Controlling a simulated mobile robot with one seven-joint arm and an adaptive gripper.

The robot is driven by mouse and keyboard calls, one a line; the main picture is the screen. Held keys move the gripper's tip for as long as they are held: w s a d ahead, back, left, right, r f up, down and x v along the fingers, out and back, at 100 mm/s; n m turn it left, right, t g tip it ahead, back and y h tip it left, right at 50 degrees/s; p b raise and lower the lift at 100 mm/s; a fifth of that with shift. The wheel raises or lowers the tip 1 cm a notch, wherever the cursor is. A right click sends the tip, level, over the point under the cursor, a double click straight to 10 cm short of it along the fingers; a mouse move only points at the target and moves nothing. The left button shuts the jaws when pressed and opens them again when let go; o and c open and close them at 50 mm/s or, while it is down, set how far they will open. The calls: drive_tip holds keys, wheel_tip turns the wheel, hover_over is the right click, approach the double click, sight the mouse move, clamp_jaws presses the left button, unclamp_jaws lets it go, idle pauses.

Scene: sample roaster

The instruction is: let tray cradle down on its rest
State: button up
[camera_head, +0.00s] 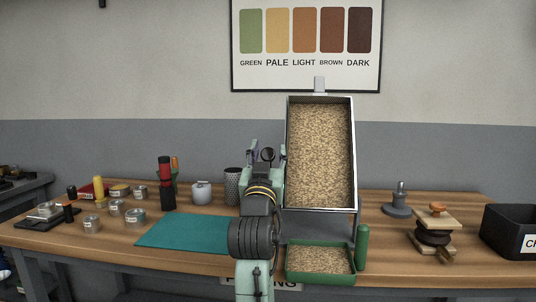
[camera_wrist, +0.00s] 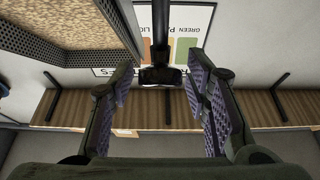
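The tray cradle (camera_head: 353,150) is a grey metal-rimmed box. It is tilted up steeply and shows a bed of tan grains in the head view. Its mesh-sided edge (camera_wrist: 75,62) also fills the upper left of the wrist view. My gripper (camera_head: 267,155) is just left of the cradle. In the wrist view my gripper (camera_wrist: 160,92) is open, with purple pads on both sides of a black rod with a dark knob (camera_wrist: 160,76). The knob lies between or just beyond the fingertips, with a gap at the left; contact at the right is unclear. The cradle's rest cannot be made out.
A green tray (camera_head: 320,279) with tan grains sits below the cradle, beside a green cylinder (camera_head: 362,247). A teal mat (camera_head: 184,232), several tins and a white jar (camera_head: 201,192) are left. A tamper-like tool (camera_head: 397,202), wooden stand (camera_head: 435,225) and black bin (camera_head: 510,231) are right.

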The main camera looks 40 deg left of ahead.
clamp_jaws()
idle(0.3)
idle(0.3)
